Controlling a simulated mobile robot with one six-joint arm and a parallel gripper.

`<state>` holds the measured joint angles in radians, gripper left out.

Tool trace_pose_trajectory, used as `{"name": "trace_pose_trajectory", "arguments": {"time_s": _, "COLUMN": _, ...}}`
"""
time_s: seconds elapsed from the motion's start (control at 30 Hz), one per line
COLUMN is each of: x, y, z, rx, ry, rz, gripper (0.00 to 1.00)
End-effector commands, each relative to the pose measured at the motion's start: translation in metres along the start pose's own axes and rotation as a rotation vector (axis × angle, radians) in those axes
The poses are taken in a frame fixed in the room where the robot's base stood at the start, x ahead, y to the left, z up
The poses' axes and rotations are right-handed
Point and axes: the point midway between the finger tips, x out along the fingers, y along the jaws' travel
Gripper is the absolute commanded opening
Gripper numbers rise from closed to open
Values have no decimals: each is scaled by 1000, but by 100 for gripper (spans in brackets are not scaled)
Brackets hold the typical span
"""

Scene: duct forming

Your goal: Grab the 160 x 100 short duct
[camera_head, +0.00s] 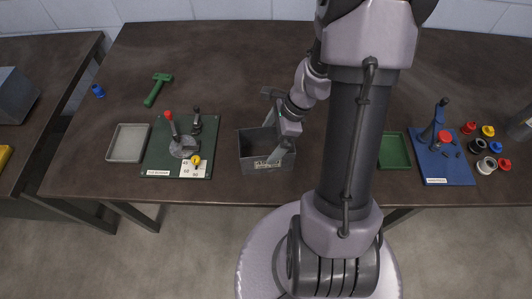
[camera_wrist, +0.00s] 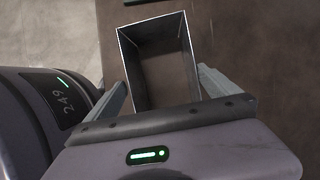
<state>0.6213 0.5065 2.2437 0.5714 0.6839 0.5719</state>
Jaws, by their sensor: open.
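The short duct (camera_head: 256,165) is a grey, open-topped rectangular box with a small pale label on its near side. It stands upright on the brown table at the front middle. My gripper (camera_head: 268,127) is open at the duct, with one finger towards its far side and one towards its near right part. In the wrist view the duct (camera_wrist: 155,36) lies between the open fingers of my gripper (camera_wrist: 160,77). Gaps show beside the fingers, and I cannot tell any contact. The duct's lower outer sides are hidden in the wrist view. Its size marking is too small to read.
A green board (camera_head: 157,158) with red-knobbed lever tools stands left of the duct, with a grey tray (camera_head: 128,143) beyond it. A green tray (camera_head: 394,151) and blue fixture (camera_head: 445,168) sit right of my arm. The table behind is mostly clear.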

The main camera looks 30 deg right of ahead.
Motion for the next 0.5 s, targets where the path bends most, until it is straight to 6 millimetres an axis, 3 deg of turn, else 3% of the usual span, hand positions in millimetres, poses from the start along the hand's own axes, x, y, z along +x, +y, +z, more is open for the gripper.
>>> {"name": "trace_pose_trajectory", "arguments": {"time_s": 0.3, "x": 55, "y": -2, "z": 2, "rx": -1, "ry": 1, "rz": 1, "gripper": 100}}
{"name": "trace_pose_trajectory", "arguments": {"time_s": 0.5, "x": 58, "y": -3, "z": 4, "rx": 0, "ry": 1, "rz": -1, "gripper": 100}}
